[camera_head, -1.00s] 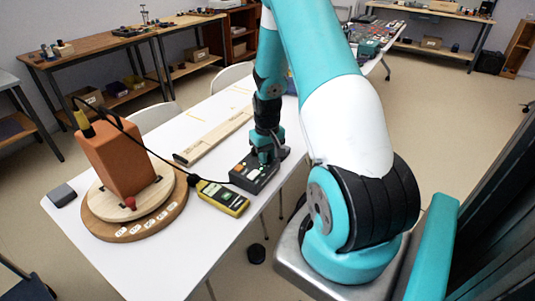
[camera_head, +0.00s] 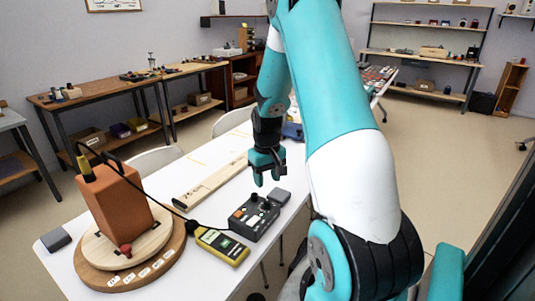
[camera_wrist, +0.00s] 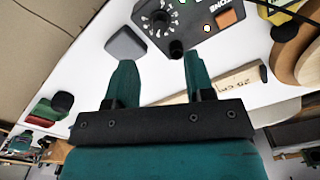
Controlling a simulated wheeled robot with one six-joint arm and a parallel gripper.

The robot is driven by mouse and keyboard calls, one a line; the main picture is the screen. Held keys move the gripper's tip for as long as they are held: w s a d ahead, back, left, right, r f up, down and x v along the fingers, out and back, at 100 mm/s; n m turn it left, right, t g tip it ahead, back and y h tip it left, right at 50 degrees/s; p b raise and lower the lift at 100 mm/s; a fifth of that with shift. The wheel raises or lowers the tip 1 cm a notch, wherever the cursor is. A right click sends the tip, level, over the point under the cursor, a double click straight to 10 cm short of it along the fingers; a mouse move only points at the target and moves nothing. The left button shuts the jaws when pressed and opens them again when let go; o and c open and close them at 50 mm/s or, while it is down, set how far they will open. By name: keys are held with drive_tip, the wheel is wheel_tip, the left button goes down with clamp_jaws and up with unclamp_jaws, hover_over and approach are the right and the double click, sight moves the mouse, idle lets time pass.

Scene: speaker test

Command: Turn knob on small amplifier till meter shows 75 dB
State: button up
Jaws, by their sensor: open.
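The small black amplifier (camera_head: 254,219) lies on the white table. In the wrist view its panel (camera_wrist: 200,38) shows a black knob (camera_wrist: 160,20) ringed by white marks, and another black round part (camera_wrist: 177,48) near its edge. My gripper (camera_head: 267,181) is above the amplifier's far end, open and empty, apart from the knob. In the wrist view both teal fingers of my gripper (camera_wrist: 160,68) are spread below the knob. The yellow meter (camera_head: 221,246) lies left of the amplifier; its reading is too small to make out.
A brown speaker box (camera_head: 121,203) stands on a round wooden turntable (camera_head: 162,266), with a black cable running from it. A marked wooden strip (camera_head: 208,184) lies behind the meter. A grey block (camera_head: 279,196) is beside the amplifier, and another grey block (camera_head: 56,239) is at the far left.

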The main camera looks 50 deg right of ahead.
wheel_tip(320, 180, up, 9)
drive_tip(key=shift+f, duration=0.1)
idle(0.7)
drive_tip(key=a+r+n+t+y, duration=0.1)
drive_tip(key=a+r+n, duration=0.25)
drive_tip(key=a, duration=0.85)
drive_tip(key=a+r+n+y, duration=0.15)
drive_tip(key=a+r, duration=0.25)
drive_tip(key=a, duration=0.7)
drive_tip(key=s+a+r+n+g+y+p, duration=0.1)
drive_tip(key=s+a+r+n, duration=0.2)
drive_tip(key=s+a, duration=1.2)
drive_tip(key=n, duration=0.3)
drive_tip(key=shift+a+n+y, duration=0.15)
drive_tip(key=shift+n+y, duration=0.15)
drive_tip(key=shift+y, duration=0.05)
